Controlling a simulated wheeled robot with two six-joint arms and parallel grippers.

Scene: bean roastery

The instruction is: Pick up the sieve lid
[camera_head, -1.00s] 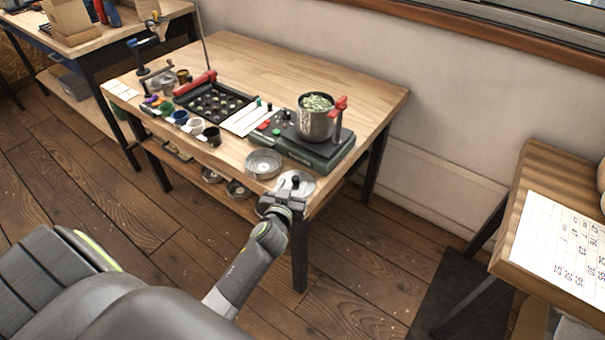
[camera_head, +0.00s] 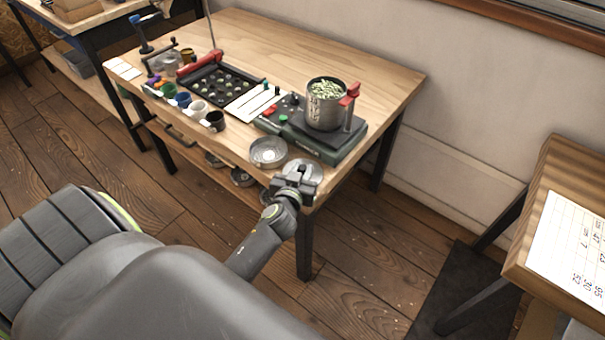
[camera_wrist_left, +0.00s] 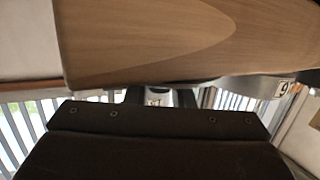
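A round metal lid (camera_head: 314,167), which looks like the sieve lid, lies at the front right corner of the wooden workbench, partly hidden by my gripper. My left gripper (camera_head: 298,178) is at the lid's near side, over the bench edge. In the left wrist view its two fingers (camera_wrist_left: 160,97) stand apart with a gap between them, and a small pale part shows in the gap. The lid's knob cannot be made out clearly, and contact is unclear. My right gripper is in neither view.
A round metal pan (camera_head: 268,152) sits just left of the lid. A burner (camera_head: 318,142) with a pot of green beans (camera_head: 326,105) stands behind. Small cups (camera_head: 199,108) and a black tray (camera_head: 225,87) are farther left. A second table (camera_head: 540,220) is at right.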

